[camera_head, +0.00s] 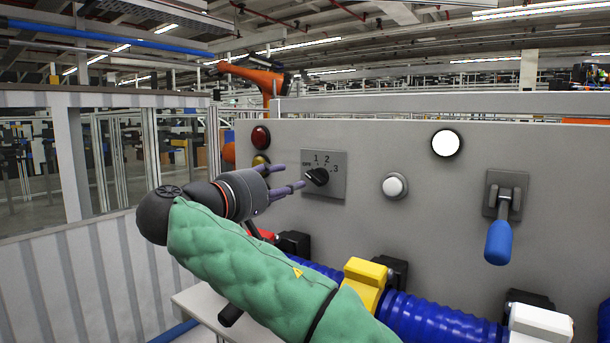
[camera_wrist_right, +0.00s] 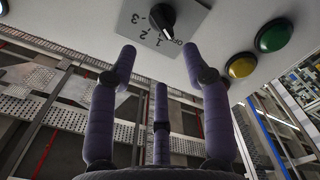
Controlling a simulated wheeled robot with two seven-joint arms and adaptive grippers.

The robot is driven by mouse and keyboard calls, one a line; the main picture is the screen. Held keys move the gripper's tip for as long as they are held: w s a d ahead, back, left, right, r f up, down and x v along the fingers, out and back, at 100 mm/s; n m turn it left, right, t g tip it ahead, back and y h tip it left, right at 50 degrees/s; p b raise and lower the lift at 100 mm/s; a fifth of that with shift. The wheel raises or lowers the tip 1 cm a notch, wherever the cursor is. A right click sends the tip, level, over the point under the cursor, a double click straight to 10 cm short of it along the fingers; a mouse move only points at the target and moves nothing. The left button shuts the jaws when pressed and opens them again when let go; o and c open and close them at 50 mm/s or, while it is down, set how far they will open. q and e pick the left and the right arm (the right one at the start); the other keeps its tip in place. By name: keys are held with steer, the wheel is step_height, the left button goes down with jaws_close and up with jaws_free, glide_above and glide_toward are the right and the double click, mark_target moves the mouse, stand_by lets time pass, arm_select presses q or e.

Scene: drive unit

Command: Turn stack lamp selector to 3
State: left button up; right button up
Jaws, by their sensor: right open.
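The selector is a black knob (camera_head: 317,177) on a grey square plate (camera_head: 337,185) marked OFF, 1, 2 and 3, on the grey panel. Its narrow end appears to point toward OFF. The knob also shows at the top of the right wrist view (camera_wrist_right: 160,18), on its plate (camera_wrist_right: 188,14). My right gripper (camera_head: 293,178) is just left of the knob in the head view, its purple fingers apart and empty. In the wrist view the fingers (camera_wrist_right: 168,70) are spread below the knob, with a gap to it. My left gripper is not in view.
A red lamp (camera_head: 260,137) and a yellow lamp (camera_head: 261,160) sit left of the selector. A white button (camera_head: 395,186), a white lamp (camera_head: 446,143) and a blue-handled lever (camera_head: 499,240) are to the right. Blue hoses (camera_head: 440,318) and a yellow block (camera_head: 364,281) lie below.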

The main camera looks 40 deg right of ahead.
mark_target(312, 176)
steer(key=p+x, duration=0.2)
steer(key=x, duration=0.7)
steer(key=shift+w+d+f, duration=0.1)
steer(key=shift+w+d, duration=0.05)
steer(key=shift+d, duration=0.1)
jaws_close()
